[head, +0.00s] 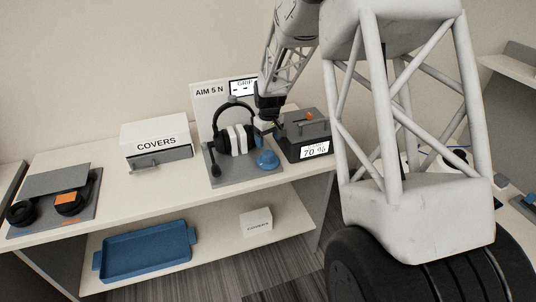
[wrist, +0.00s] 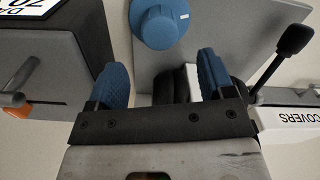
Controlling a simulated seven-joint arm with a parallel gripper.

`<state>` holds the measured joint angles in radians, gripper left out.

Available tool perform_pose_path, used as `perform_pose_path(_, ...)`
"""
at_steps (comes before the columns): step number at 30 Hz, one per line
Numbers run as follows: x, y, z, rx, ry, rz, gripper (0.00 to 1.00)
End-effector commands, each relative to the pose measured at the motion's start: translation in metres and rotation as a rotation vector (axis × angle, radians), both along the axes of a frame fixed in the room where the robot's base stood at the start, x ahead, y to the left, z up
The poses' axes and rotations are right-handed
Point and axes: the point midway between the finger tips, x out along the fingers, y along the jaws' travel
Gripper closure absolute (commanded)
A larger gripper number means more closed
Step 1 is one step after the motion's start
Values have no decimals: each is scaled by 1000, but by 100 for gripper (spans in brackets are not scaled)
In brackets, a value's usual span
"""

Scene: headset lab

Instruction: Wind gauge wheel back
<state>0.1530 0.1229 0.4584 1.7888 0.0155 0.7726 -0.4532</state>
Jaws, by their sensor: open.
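The blue gauge wheel (head: 267,160), a round stepped knob, sits on the grey plate of the headset stand (head: 215,179). In the wrist view the wheel (wrist: 160,24) shows a small white mark near its rim and is partly cut off at the top edge. My gripper (head: 267,134) is above the stand, close to the headset (head: 235,138). In the wrist view my gripper (wrist: 161,62) has its blue fingers wide apart with nothing between them, and the wheel lies beyond the fingertips, apart from them. The board (head: 209,105) behind reads "AIM 5 N" beside a "GRIP" display.
A dark box (head: 293,150) with a "70 %" screen and orange part stands right of the wheel. The headset's microphone boom (wrist: 275,60) is near my right finger in the wrist view. A "COVERS" box (head: 155,138) stands left. Bare table lies in front.

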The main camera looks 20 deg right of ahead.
Motion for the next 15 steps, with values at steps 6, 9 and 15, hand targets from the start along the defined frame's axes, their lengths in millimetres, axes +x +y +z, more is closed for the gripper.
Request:
perform_pose_path(6, -3, -3, -2, 40, 6, -226, 25)
perform_pose_path(9, -4, -5, -3, 69, 13, -388, 25)
perform_pose_path(15, -7, -9, -4, 131, 43, -748, 25)
